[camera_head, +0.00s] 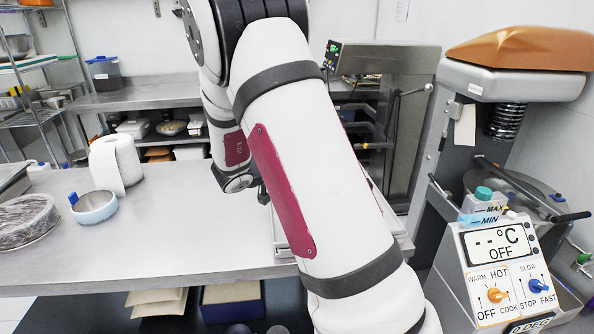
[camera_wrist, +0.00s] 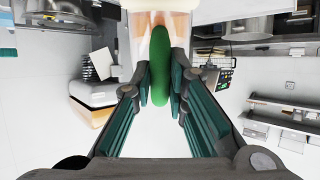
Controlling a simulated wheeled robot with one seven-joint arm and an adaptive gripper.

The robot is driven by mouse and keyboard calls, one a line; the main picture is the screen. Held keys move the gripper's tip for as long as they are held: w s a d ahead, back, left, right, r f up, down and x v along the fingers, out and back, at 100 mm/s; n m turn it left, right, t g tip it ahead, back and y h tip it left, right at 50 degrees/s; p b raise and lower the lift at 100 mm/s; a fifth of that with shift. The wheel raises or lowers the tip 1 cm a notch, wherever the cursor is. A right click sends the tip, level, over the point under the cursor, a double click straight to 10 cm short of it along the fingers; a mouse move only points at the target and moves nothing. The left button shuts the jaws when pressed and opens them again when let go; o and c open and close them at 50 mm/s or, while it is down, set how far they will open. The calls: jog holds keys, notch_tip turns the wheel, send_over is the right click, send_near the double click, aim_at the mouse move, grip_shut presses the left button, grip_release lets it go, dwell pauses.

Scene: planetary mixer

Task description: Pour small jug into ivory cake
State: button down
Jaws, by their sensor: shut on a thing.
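In the wrist view my gripper (camera_wrist: 162,84) has its teal-padded fingers closed on the green handle (camera_wrist: 161,55) of a clear jug. The jug's see-through body (camera_wrist: 183,28) shows beyond the handle at the top of the view, with an orange-tan tone; its contents cannot be made out clearly. In the head view my white arm hides the jug and most of the gripper. I cannot identify an ivory cake in either view. A pale tray edge (camera_head: 283,238) shows partly behind my arm, and what it holds is hidden.
A steel table (camera_head: 190,225) spreads left of my arm, with a paper roll (camera_head: 115,165), a small blue bowl (camera_head: 95,208) and a wrapped round dish (camera_head: 27,222). A cooking machine with a control panel (camera_head: 505,265) stands at the right. The table's middle is clear.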

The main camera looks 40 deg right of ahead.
jog(key=shift+d+r+y+p, duration=0.15)
jog(key=shift+r+y+p, duration=0.25)
jog(key=shift+r+y, duration=0.2)
jog(key=shift+d+r+y+p, duration=0.2)
jog(key=shift+r+y+p, duration=0.25)
jog(key=shift+r+y, duration=0.15)
jog(key=shift+f, duration=0.1)
jog(key=shift+g, duration=0.3)
jog(key=shift+d+r+y+p, duration=0.3)
jog(key=shift+r+y, duration=0.05)
jog(key=shift+y, duration=0.15)
jog(key=shift+w, duration=0.1)
